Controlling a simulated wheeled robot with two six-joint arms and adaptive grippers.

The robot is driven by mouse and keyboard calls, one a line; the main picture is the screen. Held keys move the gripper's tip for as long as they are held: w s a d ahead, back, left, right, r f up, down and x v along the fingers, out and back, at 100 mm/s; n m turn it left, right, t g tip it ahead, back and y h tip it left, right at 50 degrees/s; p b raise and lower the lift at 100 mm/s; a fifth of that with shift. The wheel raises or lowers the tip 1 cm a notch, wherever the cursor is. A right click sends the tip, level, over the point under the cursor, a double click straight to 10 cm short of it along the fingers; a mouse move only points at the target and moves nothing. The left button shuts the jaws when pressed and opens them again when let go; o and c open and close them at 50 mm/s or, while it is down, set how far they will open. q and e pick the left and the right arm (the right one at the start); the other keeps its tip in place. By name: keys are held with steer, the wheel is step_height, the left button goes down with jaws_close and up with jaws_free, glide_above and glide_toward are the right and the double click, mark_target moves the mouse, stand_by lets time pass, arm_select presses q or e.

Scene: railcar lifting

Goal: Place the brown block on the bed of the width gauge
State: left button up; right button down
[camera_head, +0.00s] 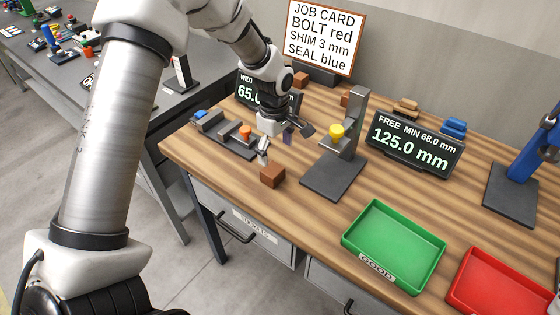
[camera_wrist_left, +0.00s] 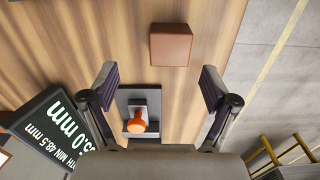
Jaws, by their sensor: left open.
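The brown block (camera_head: 272,175) is a small cube on the wooden table near its front edge. It also shows in the left wrist view (camera_wrist_left: 171,45), beyond the fingertips and clear of them. The width gauge (camera_head: 222,136) is a dark, low bed with an orange knob, just left of my gripper; in the left wrist view part of its bed and the knob (camera_wrist_left: 135,126) show between the fingers. Its bed carries no brown block. My left gripper (camera_head: 285,140) is open and empty above the table, behind the block. My right gripper is not in view.
The width display (camera_head: 268,92) stands behind the gauge. A height gauge with a yellow knob (camera_head: 337,131) stands right of the gripper. A green tray (camera_head: 395,285) and a red tray (camera_head: 505,306) lie at the front right. More brown blocks (camera_head: 301,79) sit at the back.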

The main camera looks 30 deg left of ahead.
mark_target(272, 169)
arm_select(q)
steer(key=shift+d+f, duration=0.15)
steer(key=shift+f, duration=0.1)
steer(key=s+f+p, duration=0.1)
steer(key=s+a+f+p, duration=0.1)
steer(key=f, duration=0.4)
steer(key=shift+w+d+f+p, duration=0.1)
steer(key=shift+w+p, duration=0.25)
steer(key=shift+w+d+f, duration=0.2)
steer(key=shift+w+f, duration=0.05)
steer(key=shift+f, duration=0.1)
steer(key=shift+s+r, duration=0.1)
steer(key=shift+s, duration=0.05)
steer(key=shift+c, duration=0.3)
steer(key=shift+s+a, duration=0.1)
steer(key=shift+s, duration=0.05)
steer(key=c, duration=1.1)
steer(key=shift+c, duration=1.4)
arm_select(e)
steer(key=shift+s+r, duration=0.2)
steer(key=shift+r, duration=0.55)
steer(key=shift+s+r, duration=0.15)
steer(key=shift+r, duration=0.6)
arm_select(q)
steer(key=shift+r, duration=0.1)
